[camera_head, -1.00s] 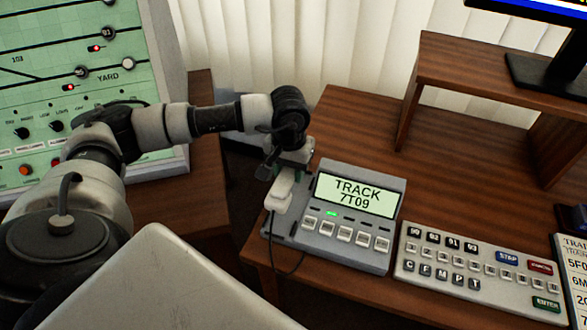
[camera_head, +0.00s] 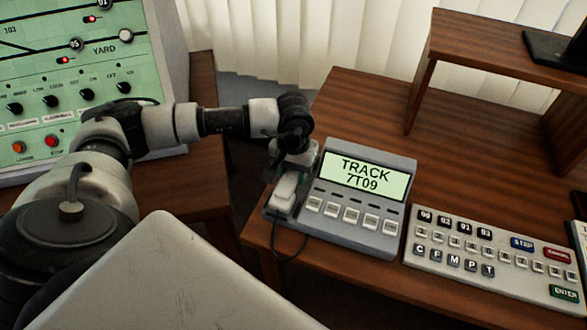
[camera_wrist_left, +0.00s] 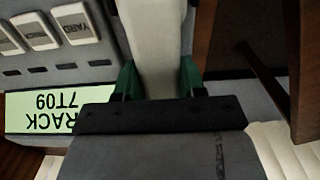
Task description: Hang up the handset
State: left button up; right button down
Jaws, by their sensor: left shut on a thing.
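The pale handset (camera_head: 285,192) lies along the left side of the grey phone unit (camera_head: 395,226), over its cradle. It looks seated there, though my gripper hides its far end. A dark cord hangs from its near end. The unit's screen (camera_head: 364,175) reads "TRACK 7T09". My left gripper (camera_head: 291,163) reaches down on the handset from above. In the left wrist view, the green fingertips (camera_wrist_left: 158,78) are shut on both sides of the handset (camera_wrist_left: 152,35). My right gripper is not in view.
A cream keypad (camera_head: 490,255) lies right of the phone unit on the wooden desk (camera_head: 345,110). A wooden riser (camera_head: 500,52) stands at the back right. A green track panel (camera_head: 75,75) stands at the left. The desk behind the phone is clear.

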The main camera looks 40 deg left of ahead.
pick_arm(q)
jog(key=shift+f+b, duration=0.2)
jog(key=shift+b, duration=0.2)
dwell(0.6)
jog(key=o, duration=1.1)
notch_tip(320, 180, up, 11)
jog(key=shift+f, duration=0.1)
dwell(0.5)
